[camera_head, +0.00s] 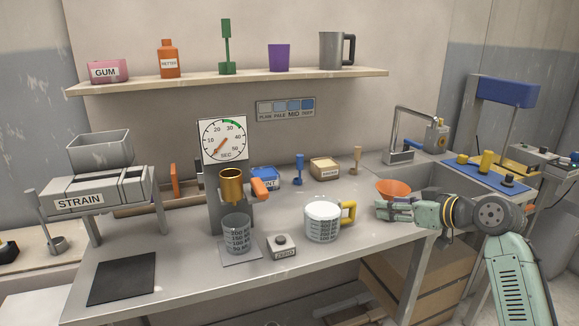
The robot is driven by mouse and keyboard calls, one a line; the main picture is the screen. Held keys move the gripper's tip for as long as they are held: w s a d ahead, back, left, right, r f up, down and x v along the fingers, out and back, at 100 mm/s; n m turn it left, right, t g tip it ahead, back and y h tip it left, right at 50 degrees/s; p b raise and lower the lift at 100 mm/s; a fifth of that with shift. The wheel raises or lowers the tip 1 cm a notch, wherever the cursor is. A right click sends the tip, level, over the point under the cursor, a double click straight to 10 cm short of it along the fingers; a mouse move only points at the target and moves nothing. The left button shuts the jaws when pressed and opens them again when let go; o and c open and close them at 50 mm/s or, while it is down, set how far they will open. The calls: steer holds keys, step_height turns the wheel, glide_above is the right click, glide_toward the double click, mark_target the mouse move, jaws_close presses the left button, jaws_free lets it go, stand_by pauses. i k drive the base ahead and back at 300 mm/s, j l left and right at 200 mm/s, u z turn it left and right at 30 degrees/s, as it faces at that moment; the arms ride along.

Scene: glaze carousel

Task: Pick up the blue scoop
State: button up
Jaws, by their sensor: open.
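The blue scoop (299,168) stands upright on the bench, between a blue labelled tub (265,178) and a cream labelled tub (325,169). Its lower end is small and hard to make out. My gripper (382,211) is open at the right of the bench, low and pointing left, just in front of an orange funnel-shaped bowl (394,186). It is well to the right of the scoop and nearer the camera, apart from it. I cannot tell whether the gripper touches the orange bowl.
Left are a clear measuring beaker (237,233), a brass cup (231,187) and a dial (222,139). A tan scoop-like tool (356,159) stands right of the cream tub.

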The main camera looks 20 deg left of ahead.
mark_target(299, 157)
steer(key=i+j, duration=0.25)
steer(key=j, duration=0.15)
steer(key=i+j, duration=0.25)
steer(key=j, duration=0.15)
steer(key=i+j, duration=0.25)
steer(key=j, duration=0.15)
